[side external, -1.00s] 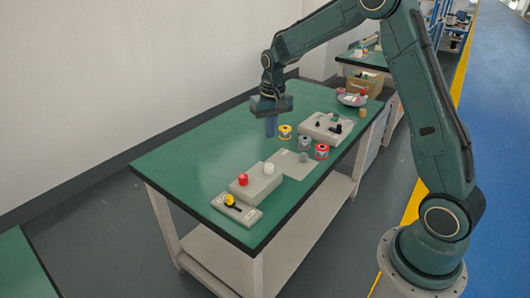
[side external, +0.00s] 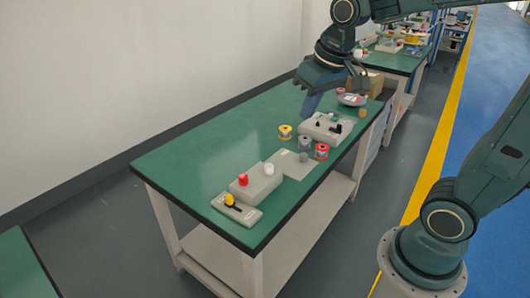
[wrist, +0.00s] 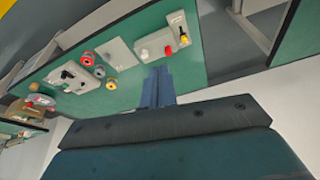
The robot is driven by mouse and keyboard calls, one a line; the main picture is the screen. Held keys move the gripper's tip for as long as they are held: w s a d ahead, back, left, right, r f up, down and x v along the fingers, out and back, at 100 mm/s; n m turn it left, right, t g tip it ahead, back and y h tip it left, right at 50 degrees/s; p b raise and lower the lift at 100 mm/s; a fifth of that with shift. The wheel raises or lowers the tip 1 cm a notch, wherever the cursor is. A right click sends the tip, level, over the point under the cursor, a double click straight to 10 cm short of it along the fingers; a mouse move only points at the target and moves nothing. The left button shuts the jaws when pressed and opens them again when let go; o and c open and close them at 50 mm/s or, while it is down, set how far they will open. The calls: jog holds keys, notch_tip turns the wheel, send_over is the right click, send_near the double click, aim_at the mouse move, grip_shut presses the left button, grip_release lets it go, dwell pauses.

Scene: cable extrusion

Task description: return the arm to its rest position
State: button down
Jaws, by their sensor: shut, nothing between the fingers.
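My gripper (side external: 312,103) is shut and empty in the side external view. It is raised in the air above the far part of the green table (side external: 205,150), with its fingers pointing down. In the wrist view my gripper's blue fingers (wrist: 157,72) are together with nothing between them, and the table (wrist: 199,78) shows beyond them. My arm is folded back toward its base at the right, and part of it is out of the picture.
On the table are a control box with red and white buttons (side external: 257,184), a lever panel (side external: 237,211), a grey fixture (side external: 320,130), yellow (side external: 285,132), grey (side external: 305,143) and red (side external: 321,152) spools, and a bowl (side external: 351,100). The table's left half is clear.

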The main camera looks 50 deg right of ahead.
jog(key=s+a+n+t, duration=0.2)
jog(key=s+a, duration=0.1)
jog(key=s, duration=0.9)
jog(key=shift+s, duration=0.4)
jog(key=shift+a+f, duration=0.1)
